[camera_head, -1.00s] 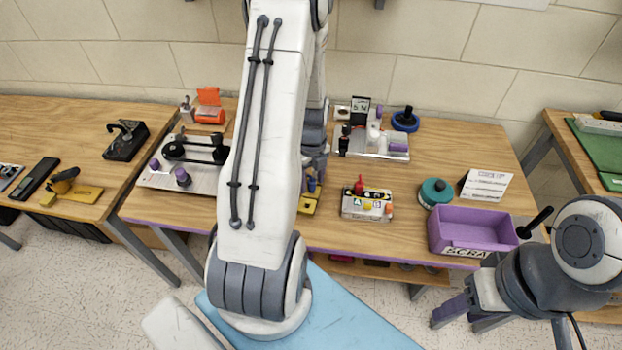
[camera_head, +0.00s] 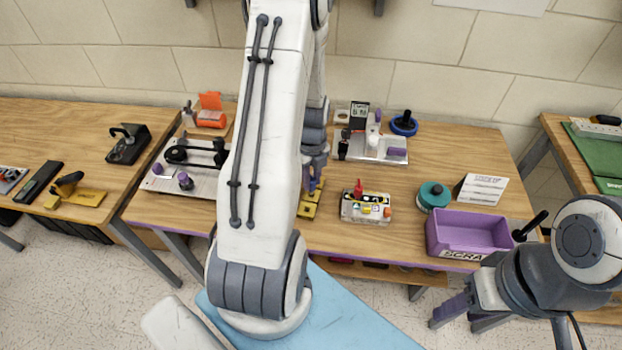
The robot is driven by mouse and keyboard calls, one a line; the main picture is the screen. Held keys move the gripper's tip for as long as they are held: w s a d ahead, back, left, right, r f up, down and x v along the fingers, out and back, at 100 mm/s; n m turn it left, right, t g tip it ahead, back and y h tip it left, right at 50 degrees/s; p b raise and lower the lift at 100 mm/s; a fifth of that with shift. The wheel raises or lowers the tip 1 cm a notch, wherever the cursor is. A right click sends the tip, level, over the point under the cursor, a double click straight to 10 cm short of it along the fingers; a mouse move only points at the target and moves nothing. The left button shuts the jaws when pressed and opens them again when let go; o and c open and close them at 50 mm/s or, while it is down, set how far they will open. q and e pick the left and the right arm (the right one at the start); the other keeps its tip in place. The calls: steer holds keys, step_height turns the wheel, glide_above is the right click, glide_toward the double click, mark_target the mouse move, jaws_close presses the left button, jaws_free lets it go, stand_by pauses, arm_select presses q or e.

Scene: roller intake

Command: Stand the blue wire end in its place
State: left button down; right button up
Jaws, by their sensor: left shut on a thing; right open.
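My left gripper (camera_head: 316,178), with purple fingers, is over the middle of the bench, partly hidden behind my own arm link. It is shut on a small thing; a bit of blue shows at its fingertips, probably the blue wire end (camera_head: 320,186). A yellow block (camera_head: 311,204) with dark marks lies on the bench just below the fingertips. Whether the held end touches it, I cannot tell. My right gripper (camera_head: 452,310) is open and empty, in front of the bench at the lower right.
A small box with a red knob (camera_head: 366,207) stands right of the yellow block. Beyond are a teal spool (camera_head: 433,195), a white card (camera_head: 482,189) and a purple scrap bin (camera_head: 470,233). A metal roller plate (camera_head: 160,183) lies left; a grey fixture plate (camera_head: 392,155) stands behind.

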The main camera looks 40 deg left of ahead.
arm_select(q)
steer(key=shift+r+p, duration=1.6)
steer(key=shift+r, duration=0.4)
steer(key=shift+f, duration=0.1)
